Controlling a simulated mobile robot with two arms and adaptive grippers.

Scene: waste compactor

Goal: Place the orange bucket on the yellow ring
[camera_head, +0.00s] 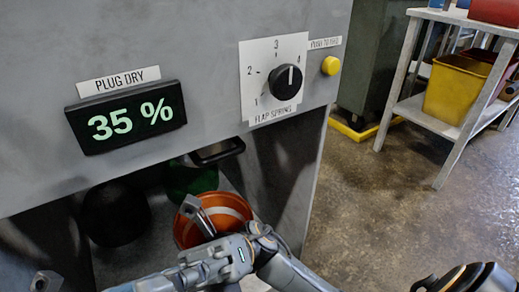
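The orange bucket (187,236) sits in the dark opening under the machine panel, its mouth facing me and a pale band showing inside. A gripper (198,213), which seems to be my right one, has a grey finger across the bucket's left rim. Its body and wrist cover the bucket's lower part. I cannot tell whether the finger touches or grips the rim. Another grey fingertip (47,281), perhaps of my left gripper, shows at the bottom left corner. Yellow edging (350,130) lies on the floor at the green bin's foot; I cannot tell whether it is the yellow ring.
The machine front carries a display (126,117) reading 35 %, a black dial (285,82) and a yellow button (331,66). A black handle (217,152) juts over the opening. A shelf rack (430,115) holds a yellow bucket (456,90).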

